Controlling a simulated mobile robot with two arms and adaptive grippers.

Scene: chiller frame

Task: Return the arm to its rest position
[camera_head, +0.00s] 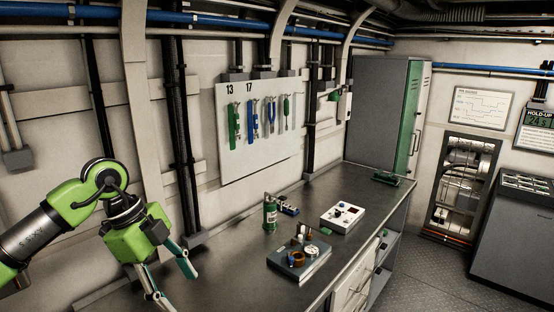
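My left arm comes in from the left, green and dark grey. Its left gripper (178,291) hangs over the near left end of the dark workbench (225,265), fingers pointing down. The two fingers are spread apart with nothing between them. The gripper is left of the items on the bench and apart from them. The tip of one finger is close to the lower picture edge. My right arm and gripper are not in view.
On the bench stand a green canister (270,215), a grey tray with small parts (318,262) and a white box with knobs (343,215). Tools hang on a white wall board (258,160). A grey cabinet (378,110) stands at the back.

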